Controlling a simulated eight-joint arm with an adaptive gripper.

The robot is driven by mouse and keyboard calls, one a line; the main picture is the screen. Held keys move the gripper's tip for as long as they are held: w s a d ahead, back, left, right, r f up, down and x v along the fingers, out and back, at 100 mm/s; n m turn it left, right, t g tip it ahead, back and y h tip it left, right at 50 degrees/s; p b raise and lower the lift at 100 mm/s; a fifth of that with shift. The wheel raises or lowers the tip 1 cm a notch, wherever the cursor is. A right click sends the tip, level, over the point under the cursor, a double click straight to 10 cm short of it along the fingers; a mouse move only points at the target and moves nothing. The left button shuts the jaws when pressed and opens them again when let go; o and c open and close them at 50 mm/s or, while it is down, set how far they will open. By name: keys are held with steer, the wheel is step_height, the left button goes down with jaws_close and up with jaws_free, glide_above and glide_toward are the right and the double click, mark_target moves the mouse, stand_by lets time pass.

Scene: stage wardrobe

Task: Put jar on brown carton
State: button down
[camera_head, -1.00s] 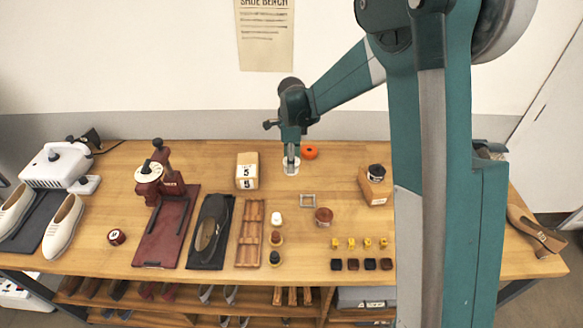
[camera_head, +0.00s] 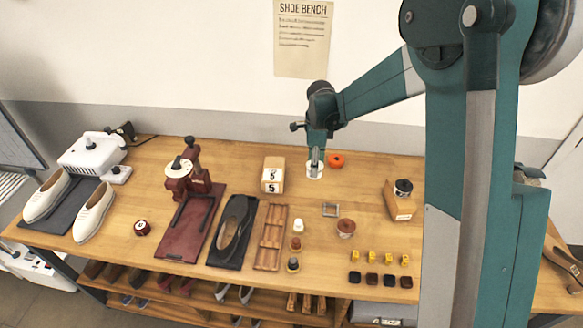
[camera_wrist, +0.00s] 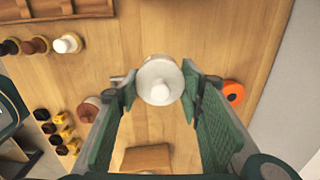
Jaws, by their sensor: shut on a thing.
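The jar is a small round white pot with a white knob on top. It sits between the fingers of my gripper in the wrist view (camera_wrist: 158,82), and its white lower part shows under the gripper in the head view (camera_head: 314,174). My gripper (camera_head: 315,163) points down, shut on the jar. I cannot tell whether the jar touches the bench. The brown carton (camera_head: 402,212) stands to the right of the gripper, with a dark-lidded round container (camera_head: 403,187) on it. The carton also shows at the bottom of the wrist view (camera_wrist: 146,157).
An orange ring-shaped thing (camera_head: 336,160) lies close behind the gripper to the right. A block with number cards (camera_head: 273,175) stands to the left. Bench (camera_head: 370,180) between jar and carton is clear.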

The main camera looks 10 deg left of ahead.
step_height(320, 180, up, 8)
steer(key=p, duration=0.5)
glide_above(274, 169)
steer(key=shift+a, duration=0.1)
steer(key=shift+f, duration=0.1)
steer(key=shift+f+p, duration=0.3)
steer(key=shift+f, duration=2.75)
steer(key=shift+f, duration=1.85)
steer(key=shift+f, duration=0.15)
steer(key=c, duration=1.6)
jaws_free()
